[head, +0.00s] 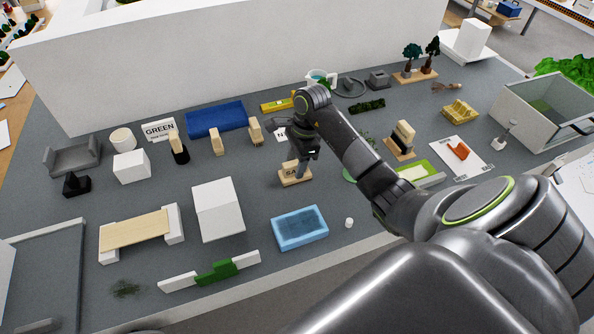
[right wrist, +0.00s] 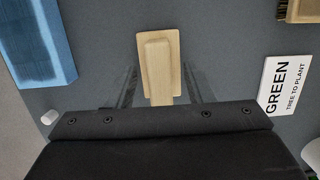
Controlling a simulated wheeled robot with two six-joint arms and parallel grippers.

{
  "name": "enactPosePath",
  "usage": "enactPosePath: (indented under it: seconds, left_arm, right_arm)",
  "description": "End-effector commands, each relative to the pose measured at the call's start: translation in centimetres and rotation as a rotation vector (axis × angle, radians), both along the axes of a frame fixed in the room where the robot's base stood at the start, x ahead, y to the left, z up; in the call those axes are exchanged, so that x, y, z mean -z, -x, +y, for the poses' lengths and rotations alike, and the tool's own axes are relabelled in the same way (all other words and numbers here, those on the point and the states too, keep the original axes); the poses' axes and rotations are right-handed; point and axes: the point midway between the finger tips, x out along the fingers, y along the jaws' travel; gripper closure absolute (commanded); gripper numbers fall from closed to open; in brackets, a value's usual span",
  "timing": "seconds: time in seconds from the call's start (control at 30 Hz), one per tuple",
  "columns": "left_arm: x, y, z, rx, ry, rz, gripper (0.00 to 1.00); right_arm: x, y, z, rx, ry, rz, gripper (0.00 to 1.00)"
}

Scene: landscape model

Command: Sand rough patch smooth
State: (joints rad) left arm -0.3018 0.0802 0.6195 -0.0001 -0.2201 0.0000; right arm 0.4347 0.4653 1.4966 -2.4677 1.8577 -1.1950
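A pale wooden sanding block (head: 295,181), with part of a label starting "SA" visible on its side, stands on the grey table in the head view. My right gripper (head: 302,166) is directly over it, pointing down. In the right wrist view the wooden block (right wrist: 158,50) lies between the two dark fingers of the right gripper (right wrist: 158,92), with a gap on each side. The fingers are open and do not appear to grip it. The left gripper is out of view. I cannot make out a rough patch.
A blue tray (head: 299,229) and a small white cylinder (head: 349,222) are in front of the block. Wooden-topped pieces (head: 217,142) and a sign (head: 159,130) are behind left. A white wall (head: 230,60) closes the back.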

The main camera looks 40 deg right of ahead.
Motion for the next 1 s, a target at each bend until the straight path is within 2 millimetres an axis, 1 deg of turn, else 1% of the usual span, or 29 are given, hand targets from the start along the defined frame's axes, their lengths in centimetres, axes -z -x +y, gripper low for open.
enactPosePath:
  seconds: [0.03,0.3,0.33,0.37,0.53,0.63,1.0]
  left_arm:
    - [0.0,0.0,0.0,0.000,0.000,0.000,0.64]
    - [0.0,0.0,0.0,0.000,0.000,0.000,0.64]
    - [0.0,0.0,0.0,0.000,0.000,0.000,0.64]
    - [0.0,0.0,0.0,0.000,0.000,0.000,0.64]
    - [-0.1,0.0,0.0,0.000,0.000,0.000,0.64]
    - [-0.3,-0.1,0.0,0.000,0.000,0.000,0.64]
    - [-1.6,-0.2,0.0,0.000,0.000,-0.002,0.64]
  right_arm:
    - [0.0,0.0,0.0,0.000,0.000,0.000,0.59]
    - [0.0,0.0,0.0,0.000,0.000,0.000,0.95]
    - [0.0,0.0,0.0,0.000,0.000,0.000,0.99]
    - [0.0,0.0,0.0,0.000,0.000,0.000,1.00]
    - [-0.1,0.0,0.0,0.000,0.000,0.000,1.00]
    - [-0.5,0.0,0.0,0.000,0.000,-0.001,1.00]
    - [-3.4,0.0,0.0,-0.001,0.000,-0.001,1.00]
